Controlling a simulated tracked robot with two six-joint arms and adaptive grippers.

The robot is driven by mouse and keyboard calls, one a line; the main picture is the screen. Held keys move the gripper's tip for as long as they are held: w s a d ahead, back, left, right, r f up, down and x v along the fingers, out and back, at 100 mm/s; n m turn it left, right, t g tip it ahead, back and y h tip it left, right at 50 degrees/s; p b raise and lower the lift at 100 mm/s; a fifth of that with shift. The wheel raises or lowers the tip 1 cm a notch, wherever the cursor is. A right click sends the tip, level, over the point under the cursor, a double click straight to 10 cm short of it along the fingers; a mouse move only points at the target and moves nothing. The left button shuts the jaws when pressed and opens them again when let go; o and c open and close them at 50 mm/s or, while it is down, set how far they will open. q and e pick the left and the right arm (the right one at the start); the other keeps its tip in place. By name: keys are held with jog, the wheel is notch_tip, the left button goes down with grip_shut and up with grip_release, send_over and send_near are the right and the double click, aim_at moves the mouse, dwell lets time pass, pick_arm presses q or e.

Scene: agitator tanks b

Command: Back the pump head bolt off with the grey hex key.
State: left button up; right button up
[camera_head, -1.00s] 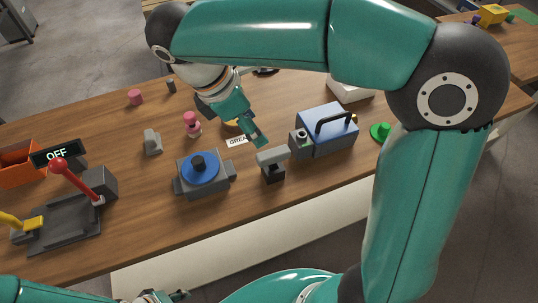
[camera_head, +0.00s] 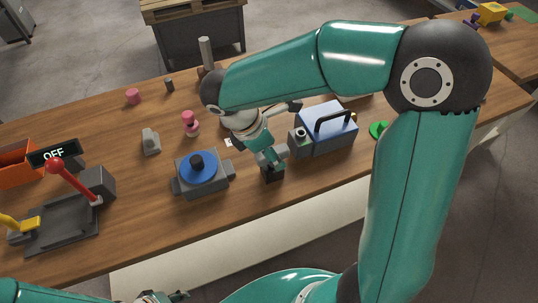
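The blue pump (camera_head: 328,134) with a black carry handle stands on the bench right of centre. Its grey head (camera_head: 299,139), with a round fitting where the bolt would be, faces left. The grey hex key (camera_head: 280,152) is in a small dark holder (camera_head: 272,173) in front of the pump, largely covered by my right gripper. My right gripper (camera_head: 271,158) is down at the key; whether its fingers are closed on it is too small to tell. My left gripper (camera_head: 160,297) is only partly in view at the bottom edge, away from the bench objects.
A grey unit with a blue disc (camera_head: 201,168) stands left of the key holder. Further left are a red lever (camera_head: 75,181), an OFF sign (camera_head: 54,153) and an orange bin (camera_head: 16,160). A pink figure (camera_head: 190,124) and a green knob (camera_head: 378,130) are nearby.

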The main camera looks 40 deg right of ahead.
grip_shut()
dwell(0.3)
notch_tip(320, 180, up, 20)
jog(key=p, duration=0.2)
dwell(0.6)
jog(key=c, duration=0.8)
grip_release()
grip_shut()
